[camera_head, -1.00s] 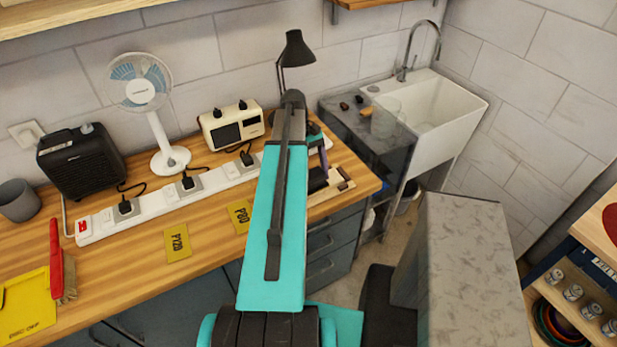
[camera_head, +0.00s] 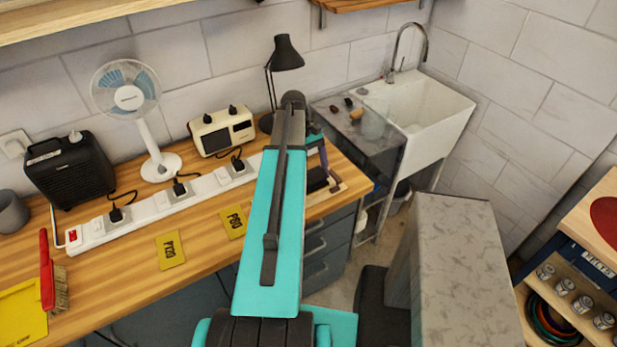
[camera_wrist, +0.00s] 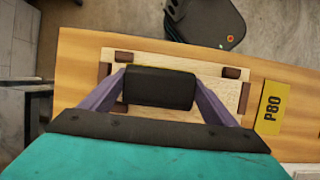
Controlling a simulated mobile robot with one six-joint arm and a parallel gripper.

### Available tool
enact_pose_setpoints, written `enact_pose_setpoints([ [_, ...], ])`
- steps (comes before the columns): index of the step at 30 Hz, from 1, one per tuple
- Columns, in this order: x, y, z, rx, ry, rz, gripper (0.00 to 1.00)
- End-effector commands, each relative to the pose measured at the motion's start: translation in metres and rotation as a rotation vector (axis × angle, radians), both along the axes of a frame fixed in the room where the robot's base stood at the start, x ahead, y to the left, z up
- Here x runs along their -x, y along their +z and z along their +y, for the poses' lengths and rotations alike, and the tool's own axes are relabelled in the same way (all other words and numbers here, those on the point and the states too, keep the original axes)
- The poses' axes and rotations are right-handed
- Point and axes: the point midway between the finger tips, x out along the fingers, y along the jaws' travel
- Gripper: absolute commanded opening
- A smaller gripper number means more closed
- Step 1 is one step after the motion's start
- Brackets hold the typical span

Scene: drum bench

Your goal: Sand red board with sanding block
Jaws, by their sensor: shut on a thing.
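My gripper (camera_wrist: 160,97) has purple fingers and is shut on a black sanding block (camera_wrist: 160,88), one finger at each end. In the wrist view the block is over a pale wooden board (camera_wrist: 168,63) with dark reddish-brown pieces near its corners. I cannot tell whether the block touches the board. In the head view my arm hides part of the board (camera_head: 341,187) and block (camera_head: 316,180). No plainly red board shows beneath the block.
P80 (camera_head: 232,222) and P120 (camera_head: 171,250) yellow sheets lie left of my arm. A power strip (camera_head: 150,212), fan (camera_head: 133,110), lamp (camera_head: 285,55) and radio (camera_head: 222,131) stand behind. A red round piece (camera_head: 606,218) lies on the right-hand table.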

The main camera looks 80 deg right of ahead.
Motion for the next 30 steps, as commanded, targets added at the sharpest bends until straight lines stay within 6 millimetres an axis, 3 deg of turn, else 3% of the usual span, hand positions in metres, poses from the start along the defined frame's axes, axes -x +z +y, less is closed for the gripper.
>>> enact_pose_setpoints([
  [12,0.023,0.000,-0.023,0.006,-0.002,0.002,0.50],
  [30,0.015,0.001,-0.014,0.003,0.002,0.000,0.50],
])
